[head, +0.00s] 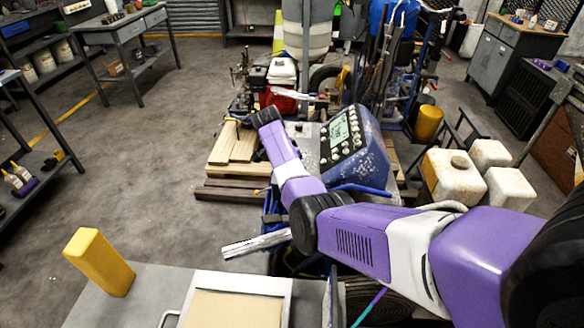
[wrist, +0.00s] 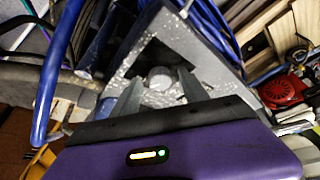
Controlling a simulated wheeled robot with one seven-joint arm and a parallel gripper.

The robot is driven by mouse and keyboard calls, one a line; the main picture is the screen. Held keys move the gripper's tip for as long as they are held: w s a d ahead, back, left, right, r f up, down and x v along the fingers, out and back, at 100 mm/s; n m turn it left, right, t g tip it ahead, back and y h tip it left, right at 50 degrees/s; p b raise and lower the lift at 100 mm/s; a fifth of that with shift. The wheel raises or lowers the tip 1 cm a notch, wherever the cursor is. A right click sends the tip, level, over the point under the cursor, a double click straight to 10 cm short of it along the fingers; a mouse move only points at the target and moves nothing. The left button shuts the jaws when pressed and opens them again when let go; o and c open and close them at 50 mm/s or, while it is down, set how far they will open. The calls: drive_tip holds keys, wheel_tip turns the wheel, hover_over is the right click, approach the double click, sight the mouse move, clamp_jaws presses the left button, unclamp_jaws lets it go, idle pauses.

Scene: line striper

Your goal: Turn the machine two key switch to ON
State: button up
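The machine has a blue, worn console (head: 358,160) with a screen and several round knobs, right of my forearm in the head view. In the wrist view, a grey speckled panel (wrist: 205,50) fills the middle, with a round grey knob (wrist: 160,78) in a dark recess. I cannot tell whether this knob is the machine two key switch; no label is readable. My gripper (wrist: 158,92) is open, one finger on each side of the knob. Contact with it cannot be made out. In the head view my fingers are hidden behind the arm.
Blue tubing (wrist: 60,80) runs close left of my gripper in the wrist view. A red engine (head: 278,98) and wooden pallet boards (head: 232,145) lie beyond the arm. White jugs (head: 455,175) stand right of the console. The floor at left (head: 130,170) is clear.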

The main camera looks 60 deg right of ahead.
drive_tip(key=v, duration=0.7)
drive_tip(key=shift+a+r, duration=0.2)
drive_tip(key=shift+r, duration=0.15)
drive_tip(key=shift+r, duration=0.1)
idle(0.4)
